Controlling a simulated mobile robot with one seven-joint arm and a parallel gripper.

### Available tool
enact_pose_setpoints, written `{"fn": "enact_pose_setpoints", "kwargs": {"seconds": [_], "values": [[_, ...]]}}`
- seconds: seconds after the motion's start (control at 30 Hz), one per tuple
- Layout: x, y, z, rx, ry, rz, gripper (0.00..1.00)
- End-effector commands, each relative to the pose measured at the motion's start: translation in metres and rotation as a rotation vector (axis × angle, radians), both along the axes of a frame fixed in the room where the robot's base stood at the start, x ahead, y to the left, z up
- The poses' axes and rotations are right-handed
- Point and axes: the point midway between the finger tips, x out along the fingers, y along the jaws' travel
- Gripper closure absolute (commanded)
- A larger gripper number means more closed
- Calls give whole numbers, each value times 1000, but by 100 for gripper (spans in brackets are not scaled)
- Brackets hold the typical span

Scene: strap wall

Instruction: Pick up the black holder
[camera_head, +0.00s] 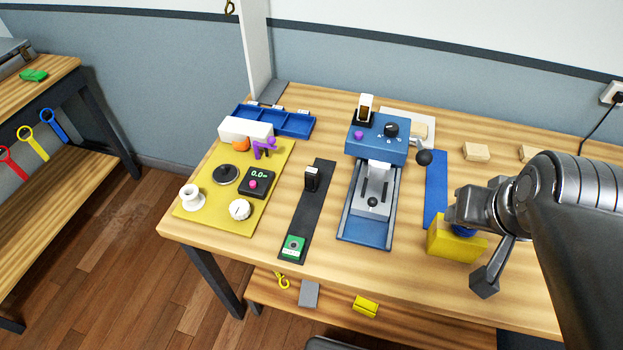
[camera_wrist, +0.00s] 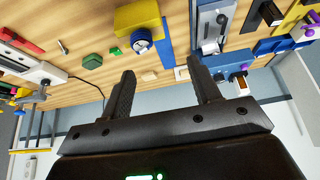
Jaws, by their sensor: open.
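Two black pieces could be the black holder. A small upright black piece with a pale top (camera_head: 312,178) stands on the dark strip on the table; it also shows in the wrist view (camera_wrist: 270,12). Another black holder (camera_head: 363,117), with a white and brown piece in it, stands on the blue device; it shows in the wrist view (camera_wrist: 240,93). My gripper (camera_head: 471,246) is at the right, near the yellow block, well apart from both. In the wrist view its two fingers (camera_wrist: 160,72) are spread with nothing held. The arm hides part of the gripper in the head view.
The blue device (camera_head: 375,147) with its rail stands mid-table. A yellow block (camera_head: 447,243) with a blue part is near my gripper. Small wooden blocks (camera_head: 476,152) lie behind. A yellow board (camera_head: 222,209) with several items and a blue tray (camera_head: 290,122) are at the left.

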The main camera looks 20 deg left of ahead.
Motion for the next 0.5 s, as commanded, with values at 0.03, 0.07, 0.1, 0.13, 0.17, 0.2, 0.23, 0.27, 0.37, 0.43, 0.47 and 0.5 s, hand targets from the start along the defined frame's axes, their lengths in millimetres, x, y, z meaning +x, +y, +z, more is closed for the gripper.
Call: {"fn": "enact_pose_setpoints", "kwargs": {"seconds": [0.03, 0.07, 0.1, 0.13, 0.17, 0.2, 0.23, 0.27, 0.37, 0.43, 0.47, 0.5], "values": [[0, 0, 0, 0, 0, 0, 47], [0, 0, 0, 0, 0, 0, 47], [0, 0, 0, 0, 0, 0, 47], [0, 0, 0, 0, 0, 0, 47], [0, 0, 0, 0, 0, 0, 47], [0, 0, 0, 0, 0, 0, 47], [0, 0, 0, 0, 0, 0, 47], [0, 0, 1, 0, 0, 0, 47], [1, 0, 14, 0, -3, 0, 47], [1, 0, 32, 0, -6, 0, 47], [1, 0, 42, 0, -6, 0, 47], [1, 0, 57, 0, -7, 0, 47]]}}
